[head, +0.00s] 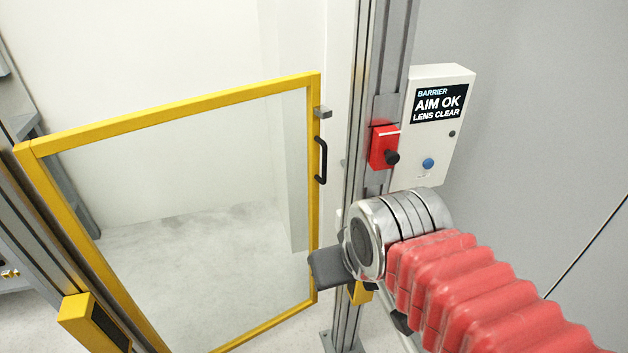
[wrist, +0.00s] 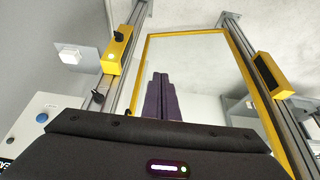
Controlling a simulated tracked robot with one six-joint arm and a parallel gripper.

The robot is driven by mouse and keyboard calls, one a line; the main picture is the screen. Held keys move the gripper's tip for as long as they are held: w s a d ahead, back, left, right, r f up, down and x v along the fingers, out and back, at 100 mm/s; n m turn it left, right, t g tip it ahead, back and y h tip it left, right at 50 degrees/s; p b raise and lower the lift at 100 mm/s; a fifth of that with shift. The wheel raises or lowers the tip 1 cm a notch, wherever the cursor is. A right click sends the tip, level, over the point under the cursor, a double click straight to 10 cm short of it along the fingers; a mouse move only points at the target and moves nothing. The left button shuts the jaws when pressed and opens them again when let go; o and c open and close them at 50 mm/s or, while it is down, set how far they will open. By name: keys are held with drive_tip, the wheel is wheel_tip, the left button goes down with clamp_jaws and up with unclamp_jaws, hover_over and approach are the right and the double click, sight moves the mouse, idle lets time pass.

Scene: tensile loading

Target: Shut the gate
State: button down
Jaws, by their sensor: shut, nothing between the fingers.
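The gate (head: 170,108) has a yellow frame around a clear panel. Its black handle (head: 321,160) is on the right upright, near the latch-side post (head: 364,120). A strip of pale background shows between that upright and the post; I cannot tell how far the gate stands from its closed position. My gripper (head: 329,266) overlaps the lower right of the gate frame in the head view, below the handle. Its fingertips are not clear there. In the wrist view my gripper (wrist: 162,80) has its dark fingers together and empty, in front of the gate (wrist: 190,36). Contact is not visible.
A red switch with a black knob (head: 384,147) is on the latch-side post. A pale box (head: 441,95) beside it reads "BARRIER AIM OK LENS CLEAR". Yellow units (wrist: 117,52) and (wrist: 269,75) sit on the two posts. Pale floor (head: 200,270) shows through the gate.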

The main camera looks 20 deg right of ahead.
drive_tip(key=w+d+f+n+g+h, duration=0.2)
drive_tip(key=w+d+f+g+h, duration=0.15)
drive_tip(key=f, duration=0.35)
drive_tip(key=w+d+f+n+g+h, duration=0.2)
drive_tip(key=w+f+n+h, duration=0.15)
drive_tip(key=f, duration=0.35)
drive_tip(key=n+t+h, duration=0.4)
drive_tip(key=t+h, duration=0.2)
drive_tip(key=t, duration=0.7)
approach(314, 179)
drive_tip(key=s+a+r, duration=0.1)
drive_tip(key=s+r, duration=0.2)
drive_tip(key=s, duration=0.1)
drive_tip(key=shift+s+a+r, duration=0.1)
drive_tip(key=shift+s+r, duration=0.05)
drive_tip(key=shift+r, duration=0.1)
drive_tip(key=x, duration=1)
drive_tip(key=shift+f, duration=0.2)
